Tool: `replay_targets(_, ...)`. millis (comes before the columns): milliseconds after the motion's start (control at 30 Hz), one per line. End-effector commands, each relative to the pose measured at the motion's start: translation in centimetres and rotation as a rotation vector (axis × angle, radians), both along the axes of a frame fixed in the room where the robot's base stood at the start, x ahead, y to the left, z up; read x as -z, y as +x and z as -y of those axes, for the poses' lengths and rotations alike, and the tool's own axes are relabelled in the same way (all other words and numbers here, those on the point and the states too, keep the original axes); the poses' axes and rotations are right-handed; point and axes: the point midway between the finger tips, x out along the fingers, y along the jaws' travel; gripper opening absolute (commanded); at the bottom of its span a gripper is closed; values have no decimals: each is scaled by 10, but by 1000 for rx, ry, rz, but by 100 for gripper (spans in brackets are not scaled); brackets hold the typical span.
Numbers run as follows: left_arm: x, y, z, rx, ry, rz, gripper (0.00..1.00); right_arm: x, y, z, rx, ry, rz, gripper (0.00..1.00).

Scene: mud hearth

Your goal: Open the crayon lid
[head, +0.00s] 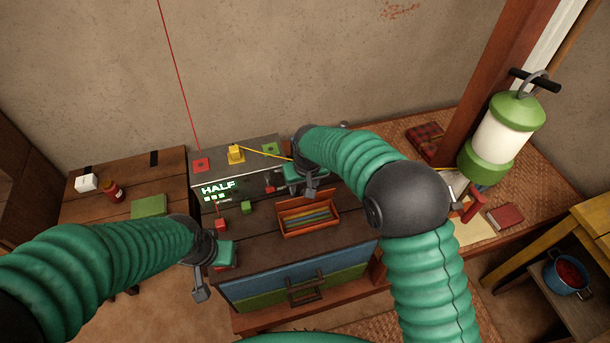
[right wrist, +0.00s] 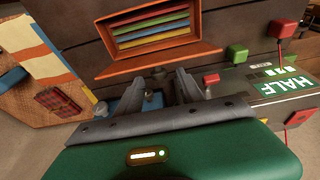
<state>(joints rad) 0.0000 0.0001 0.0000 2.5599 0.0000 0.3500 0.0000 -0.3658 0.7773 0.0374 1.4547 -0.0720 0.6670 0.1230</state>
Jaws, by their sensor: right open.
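The orange crayon box (head: 308,231) sits on the dark desk top, with several coloured crayons showing inside. An orange panel (head: 304,206) rises along its back edge; I cannot tell whether it is the lid or a wall. In the right wrist view the box's crayons (right wrist: 152,30) lie in plain sight, with an orange flap (right wrist: 165,63) on the side nearest the fingers. My right gripper (head: 312,190) is open and empty, just behind and above the box. Its fingers also show in the right wrist view (right wrist: 161,86), apart from the box. My left gripper (head: 205,283) is at the desk's front left; its jaw gap is unclear.
A grey console with a HALF display (head: 218,188) stands behind, bearing a red button (head: 201,164) and a yellow block (head: 236,153). Red (head: 221,225) and green (head: 246,208) cubes are left of the box. A green lantern (head: 503,137) stands at right.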

Motion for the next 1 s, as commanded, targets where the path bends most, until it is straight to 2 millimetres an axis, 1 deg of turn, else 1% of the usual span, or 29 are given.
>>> replay_targets(33, 5, 0, 0, 0, 0, 0, 36, -14, -2, 1, 0, 2, 5, 45)
replay_targets(100, 7, 0, 0, 0, 0, 0, 36, -34, -7, 2, 0, 2, 5, 45)
replay_targets(200, 10, 0, 0, 0, 0, 0, 36, -61, -13, 4, 0, 1, 4, 45)
replay_targets(300, 12, 0, 0, 0, 0, 0, 36, -81, -18, 5, 0, 0, 1, 45)
replay_targets(400, 12, 0, 0, 0, 0, 0, 36, -93, -21, 6, 0, 0, -2, 45)
replay_targets(533, 12, 0, 0, 0, 0, 0, 36, -99, -23, 7, 0, -1, -4, 45)
replay_targets(900, 12, 0, 0, 0, 0, 0, 36, -99, -23, 7, 0, -1, -3, 45)
replay_targets(967, 12, 0, 0, 0, 0, 0, 36, -98, -24, 12, 5, -1, -3, 45)
replay_targets(1000, 12, 0, 0, 0, 0, 0, 36, -96, -28, 20, 15, -2, -5, 45)
